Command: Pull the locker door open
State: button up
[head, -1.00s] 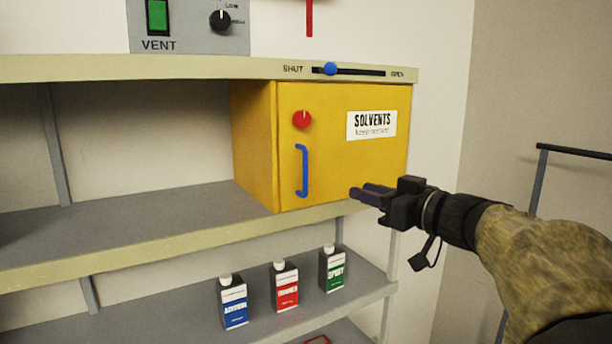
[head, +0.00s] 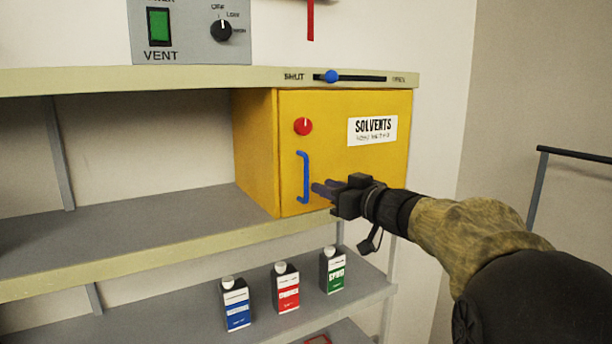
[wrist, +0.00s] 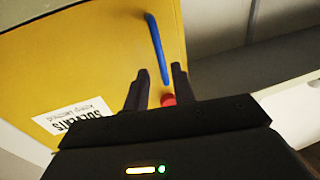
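The yellow locker (head: 340,170) stands on the upper shelf with its door shut, labelled SOLVENTS. A blue vertical bar handle (head: 304,177) is on the left part of the door, below a red round knob (head: 303,126). My gripper (head: 317,190) is just right of the handle's lower part in the head view. In the wrist view its two fingers (wrist: 158,82) are apart with nothing held between them. The blue handle (wrist: 157,48) shows ahead of the fingertips, its near end close to the gap. The red knob (wrist: 168,100) shows between the fingers.
A slider with a blue knob (head: 331,76) sits at SHUT on the shelf edge above the door. Three bottles, blue (head: 236,305), red (head: 286,288) and green (head: 333,270), stand on the lower shelf. The upper shelf (head: 130,222) left of the locker is bare.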

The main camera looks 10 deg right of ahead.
aim_at(308, 181)
jog(key=p+x, duration=0.1)
jog(key=x, duration=0.6)
jog(key=shift+a+p, duration=0.1)
jog(key=shift+p, duration=0.25)
grip_shut()
